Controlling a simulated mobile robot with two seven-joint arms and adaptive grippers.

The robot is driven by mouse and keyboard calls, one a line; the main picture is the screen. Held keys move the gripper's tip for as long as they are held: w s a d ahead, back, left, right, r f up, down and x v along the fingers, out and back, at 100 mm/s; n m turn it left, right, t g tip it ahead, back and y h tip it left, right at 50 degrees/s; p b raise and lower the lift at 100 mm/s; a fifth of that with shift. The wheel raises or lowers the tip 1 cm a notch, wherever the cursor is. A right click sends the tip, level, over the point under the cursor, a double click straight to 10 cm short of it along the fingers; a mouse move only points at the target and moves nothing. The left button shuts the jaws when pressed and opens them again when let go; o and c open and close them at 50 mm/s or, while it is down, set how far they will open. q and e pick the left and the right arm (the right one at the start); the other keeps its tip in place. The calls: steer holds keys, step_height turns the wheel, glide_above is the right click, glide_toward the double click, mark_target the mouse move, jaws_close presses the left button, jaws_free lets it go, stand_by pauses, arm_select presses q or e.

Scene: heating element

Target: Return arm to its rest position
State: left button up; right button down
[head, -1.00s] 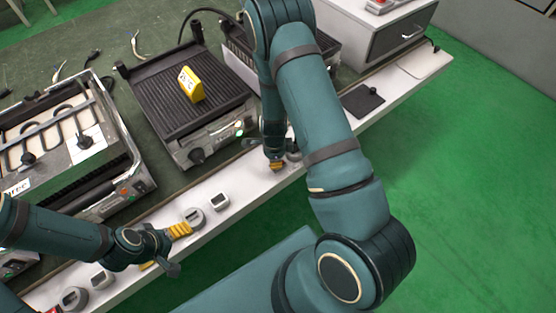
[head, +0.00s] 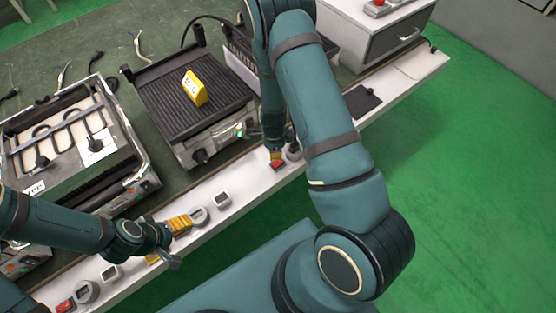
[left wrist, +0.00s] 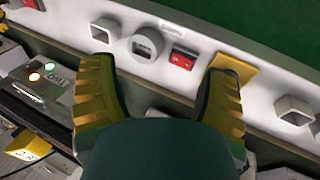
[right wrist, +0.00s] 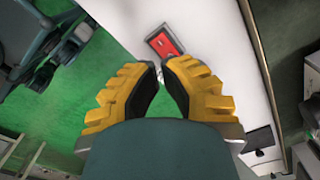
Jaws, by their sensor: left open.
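My left gripper (head: 184,225) is open above the white front ledge of the bench, with nothing between its fingers. In the left wrist view its two yellow fingers (left wrist: 172,85) stand wide apart, and a red switch block (left wrist: 183,58) shows beyond them on the ledge. My right arm reaches across the head view, and its gripper (head: 276,158) points down near the ledge beside a red part (head: 277,165). In the right wrist view its fingertips (right wrist: 161,67) are close together with a narrow gap. A red switch block (right wrist: 165,43) lies beyond them, apart from the fingers.
A black grill (head: 190,122) with a yellow numbered marker (head: 195,89) stands behind the ledge. An open heating unit (head: 20,155) stands at the left. Small white-framed sockets (head: 222,198) sit along the ledge (head: 245,180). A grey drawer cabinet (head: 385,50) is at the back right.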

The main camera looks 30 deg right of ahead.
stand_by(0.3)
steer(key=s+a+r+n+y, duration=0.2)
steer(key=s+a+n, duration=0.3)
steer(key=a+n, duration=0.3)
steer(key=s+a+r+n+t+y, duration=0.1)
steer(key=s+a+r+n+y, duration=0.1)
steer(key=s+a+n, duration=0.3)
steer(key=a+n, duration=0.4)
steer(key=n, duration=0.4)
steer(key=shift+s+a+r+n+t, duration=0.2)
steer(key=shift+a+r+n+t, duration=0.1)
steer(key=shift+r, duration=0.05)
